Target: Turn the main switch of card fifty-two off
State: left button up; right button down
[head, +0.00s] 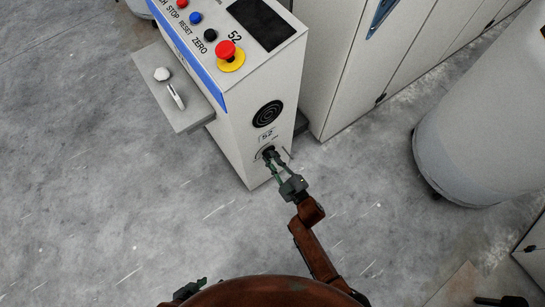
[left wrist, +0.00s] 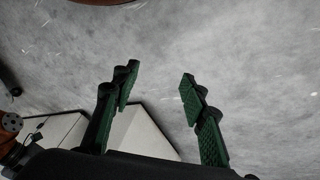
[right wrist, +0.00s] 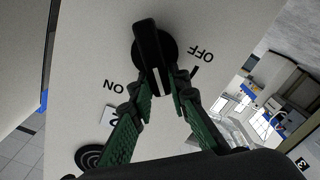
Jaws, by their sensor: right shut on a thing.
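The main switch is a black rotary knob (right wrist: 148,42) on the pale side panel of the card 52 console (head: 235,130). ON and OFF are printed beside it in the right wrist view. The white line on its handle lies between the two words. My right gripper (right wrist: 163,84) is shut on the knob's handle, a fingertip on each side. In the head view the right gripper (head: 273,158) covers most of the switch. My left gripper (left wrist: 160,84) is open and empty over the floor, and only partly shows at the bottom of the head view (head: 188,291).
The console top has a red stop button (head: 225,50) on yellow, several smaller buttons and a dark screen (head: 261,22). A shelf (head: 165,92) juts from its left. Pale cabinets (head: 350,60) and a large white drum (head: 480,120) stand at right. Floor at left is clear.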

pick_arm(q)
jog(key=w+d+f+t+b, duration=0.2)
jog(key=w+f+b, duration=0.1)
jog(key=f, duration=0.2)
jog(key=shift+h, duration=0.3)
pick_arm(e)
jog(key=shift+s+a+f+n, duration=0.1)
jog(key=shift+f+n, duration=0.25)
jog(key=shift+n, duration=1.3)
jog(key=shift+s+a+f+n, duration=0.1)
jog(key=shift+f+n, duration=0.3)
jog(key=shift+n, duration=1.2)
jog(key=shift+s+a+f+n, duration=0.1)
jog(key=shift+f+n, duration=0.25)
jog(key=shift+n, duration=1.3)
pick_arm(q)
jog(key=shift+t, duration=0.3)
pick_arm(e)
jog(key=c, duration=1.8)
grip_release()
jog(key=shift+r, duration=0.1)
jog(key=shift+c, duration=0.2)
jog(key=v, duration=1.2)
